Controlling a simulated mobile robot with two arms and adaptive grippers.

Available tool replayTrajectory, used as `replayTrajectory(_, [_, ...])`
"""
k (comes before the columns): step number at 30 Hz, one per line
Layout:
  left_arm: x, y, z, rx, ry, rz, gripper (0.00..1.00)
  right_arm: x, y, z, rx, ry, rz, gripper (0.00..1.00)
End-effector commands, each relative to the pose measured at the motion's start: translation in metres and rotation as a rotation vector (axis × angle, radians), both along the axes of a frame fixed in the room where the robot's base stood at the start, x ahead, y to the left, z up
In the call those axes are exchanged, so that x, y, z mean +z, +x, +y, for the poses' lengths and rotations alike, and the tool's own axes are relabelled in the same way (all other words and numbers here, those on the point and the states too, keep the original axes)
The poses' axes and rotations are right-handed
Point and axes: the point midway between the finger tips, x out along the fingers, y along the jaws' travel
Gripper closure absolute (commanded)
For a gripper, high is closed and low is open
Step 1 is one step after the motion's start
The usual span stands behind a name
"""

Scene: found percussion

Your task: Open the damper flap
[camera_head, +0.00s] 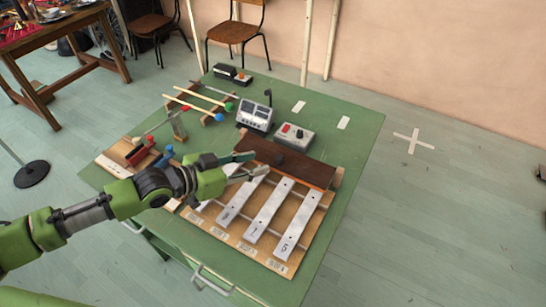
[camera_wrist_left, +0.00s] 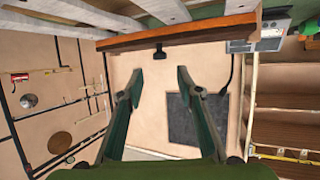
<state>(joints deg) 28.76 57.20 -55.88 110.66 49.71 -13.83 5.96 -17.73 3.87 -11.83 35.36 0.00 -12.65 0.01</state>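The damper flap (camera_head: 300,166) is a dark brown board with an orange-lit front edge, lying across the far ends of the metal bars (camera_head: 268,212). A small black knob (camera_head: 279,159) sits on it. In the left wrist view the flap (camera_wrist_left: 205,32) crosses the top, with the knob (camera_wrist_left: 160,51) hanging below its edge. My left gripper (camera_head: 258,163) is open and empty, its fingertips close to the knob in the head view. In the wrist view the knob appears beyond and between the fingertips (camera_wrist_left: 159,74), apart from them. My right gripper is not in view.
The bars rest on a wooden frame on a green table (camera_head: 355,125). Behind the flap stand a grey metered device (camera_head: 256,117) and a grey box with a red button (camera_head: 293,136). Mallets (camera_head: 205,100) lie farther back. The table's right side is mostly clear.

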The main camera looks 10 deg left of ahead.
Motion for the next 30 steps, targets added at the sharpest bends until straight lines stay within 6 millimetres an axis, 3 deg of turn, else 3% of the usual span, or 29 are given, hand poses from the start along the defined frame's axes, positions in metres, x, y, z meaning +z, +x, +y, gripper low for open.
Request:
replayTrajectory(12, [-0.024, 0.043, -0.043, 0.000, 0.001, -0.001, 0.67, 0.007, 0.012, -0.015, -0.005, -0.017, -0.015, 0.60])
replayTrajectory(25, [-0.028, 0.048, -0.048, -0.001, 0.002, -0.001, 0.67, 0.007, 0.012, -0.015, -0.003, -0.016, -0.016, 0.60])
replayTrajectory(29, [-0.028, 0.048, -0.048, -0.001, 0.002, -0.001, 1.00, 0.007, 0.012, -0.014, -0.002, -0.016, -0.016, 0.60])
replayTrajectory(30, [-0.028, 0.048, -0.048, -0.001, 0.002, -0.001, 1.00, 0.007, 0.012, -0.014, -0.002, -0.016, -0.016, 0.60])
